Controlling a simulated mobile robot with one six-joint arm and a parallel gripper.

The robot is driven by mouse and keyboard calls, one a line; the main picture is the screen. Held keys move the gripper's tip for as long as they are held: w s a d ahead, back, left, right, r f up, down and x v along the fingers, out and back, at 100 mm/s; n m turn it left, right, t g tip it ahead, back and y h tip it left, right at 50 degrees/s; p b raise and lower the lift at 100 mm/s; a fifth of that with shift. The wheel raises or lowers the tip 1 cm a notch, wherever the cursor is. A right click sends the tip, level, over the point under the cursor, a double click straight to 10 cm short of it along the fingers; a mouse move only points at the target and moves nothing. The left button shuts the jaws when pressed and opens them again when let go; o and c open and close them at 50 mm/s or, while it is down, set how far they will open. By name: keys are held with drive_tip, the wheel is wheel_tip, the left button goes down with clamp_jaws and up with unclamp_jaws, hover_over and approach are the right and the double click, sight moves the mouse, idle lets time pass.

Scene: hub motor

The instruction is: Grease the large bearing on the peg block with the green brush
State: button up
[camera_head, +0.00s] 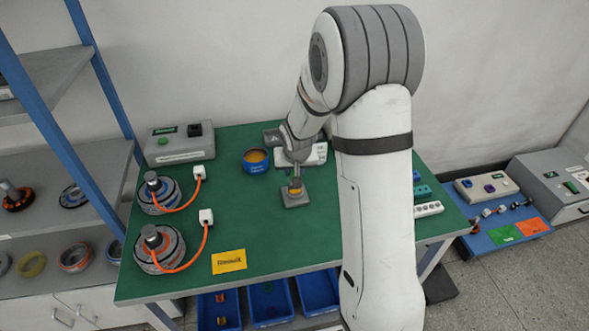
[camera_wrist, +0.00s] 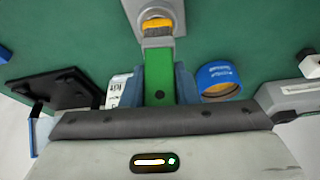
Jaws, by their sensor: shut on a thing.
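My gripper (camera_wrist: 160,82) is shut on the green brush (camera_wrist: 160,92), with a finger on each side of its green handle. The brush's grey ferrule and yellow-orange bristles (camera_wrist: 157,27) point away from the gripper, over the grey peg block (camera_wrist: 178,10). The pale rim of the large bearing (camera_wrist: 150,12) shows just beyond the bristles; contact between them cannot be told. In the head view my gripper (camera_head: 295,164) is low over the table, just behind the peg block (camera_head: 296,201). Yellow shows on top of the block; the bearing is mostly hidden there.
A blue tin (camera_head: 256,166) with amber contents stands left of my gripper, also in the wrist view (camera_wrist: 218,78). Two hub motors (camera_head: 160,248) with orange cables sit at the left of the green table (camera_head: 240,215). A yellow label (camera_head: 229,261) lies in front. Blue shelving stands left.

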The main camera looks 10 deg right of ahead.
drive_tip(key=shift+f+m+h+b, duration=0.2)
drive_tip(key=shift+m+b, duration=0.35)
drive_tip(key=shift+b, duration=1.05)
drive_tip(key=shift+f+m+h+b, duration=0.15)
drive_tip(key=shift+m+b, duration=0.4)
drive_tip(key=shift+b, duration=1)
drive_tip(key=shift+r+b, duration=0.25)
drive_tip(key=shift+b, duration=0.15)
drive_tip(key=shift+s+r+p, duration=0.1)
drive_tip(key=shift+p, duration=0.4)
drive_tip(key=shift+n+y+p, duration=0.65)
drive_tip(key=shift+n+p, duration=1.15)
drive_tip(key=shift+p, duration=1.75)
drive_tip(key=shift+f+n+y+b, duration=0.2)
drive_tip(key=shift+n+y+b, duration=0.1)
drive_tip(key=shift+n+b, duration=0.4)
drive_tip(key=shift+b, duration=0.35)
drive_tip(key=shift+n+y+b, duration=0.4)
drive_tip(key=shift+n+b, duration=0.7)
drive_tip(key=shift+b, duration=1.65)
drive_tip(key=shift+r, duration=0.1)
drive_tip(key=shift+r+p, duration=0.1)
drive_tip(key=shift+p, duration=0.25)
